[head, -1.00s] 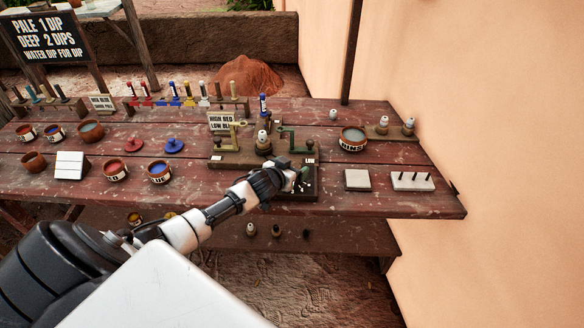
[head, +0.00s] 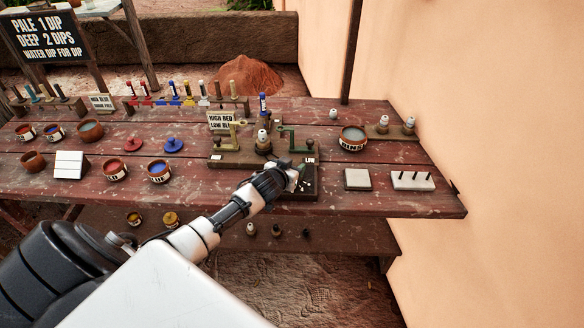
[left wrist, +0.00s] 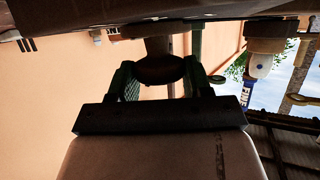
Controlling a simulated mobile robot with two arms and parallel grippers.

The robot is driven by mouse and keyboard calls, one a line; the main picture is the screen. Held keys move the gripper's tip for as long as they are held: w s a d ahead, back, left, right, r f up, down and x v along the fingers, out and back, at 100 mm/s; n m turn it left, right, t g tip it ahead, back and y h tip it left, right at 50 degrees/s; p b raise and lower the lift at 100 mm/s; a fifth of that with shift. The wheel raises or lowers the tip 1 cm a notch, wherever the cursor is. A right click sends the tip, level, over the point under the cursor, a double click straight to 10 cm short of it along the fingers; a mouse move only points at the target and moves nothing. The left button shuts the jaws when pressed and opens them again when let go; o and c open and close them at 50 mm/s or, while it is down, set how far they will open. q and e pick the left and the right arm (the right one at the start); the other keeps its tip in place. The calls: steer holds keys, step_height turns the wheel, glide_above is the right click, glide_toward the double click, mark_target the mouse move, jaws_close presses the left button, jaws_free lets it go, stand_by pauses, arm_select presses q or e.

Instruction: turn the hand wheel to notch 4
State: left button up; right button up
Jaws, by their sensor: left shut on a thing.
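My left gripper (head: 296,180) is at the front of the dark wooden stand in the middle of the table. In the left wrist view its two green fingers (left wrist: 160,82) are shut on a dark rounded knob (left wrist: 160,68), which seems to be part of the hand wheel. The gripper hides most of the wheel in the head view. A dark plate (head: 308,193) with small white marks shows beside the fingers; I cannot read which notch is set. My right gripper is not in view.
Behind the gripper stand a "HIGH RED" sign (head: 221,121), a green bracket (head: 297,138) and a white-topped bottle (head: 263,142). A rinse bowl (head: 352,139), a pale slab (head: 357,179) and a pegged block (head: 412,181) are to the right. Dye bowls (head: 159,171) are left.

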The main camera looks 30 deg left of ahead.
arm_select(q)
steer(key=shift+d+f+n+y+b, duration=0.2)
steer(key=shift+n+y+b, duration=0.2)
steer(key=shift+n+y, duration=0.4)
steer(key=shift+n+g+y+b, duration=0.5)
steer(key=shift+n+y+b, duration=0.4)
steer(key=shift+y+b, duration=0.2)
steer(key=shift+r+n+g+y+b, duration=0.2)
steer(key=shift+n+g+y+b, duration=0.3)
steer(key=shift+n+y+b, duration=0.5)
steer(key=o, duration=0.9)
steer(key=v, duration=1)
steer(key=shift+s+d+r, duration=0.15)
steer(key=shift+s+r, duration=0.05)
steer(key=shift+s, duration=0.15)
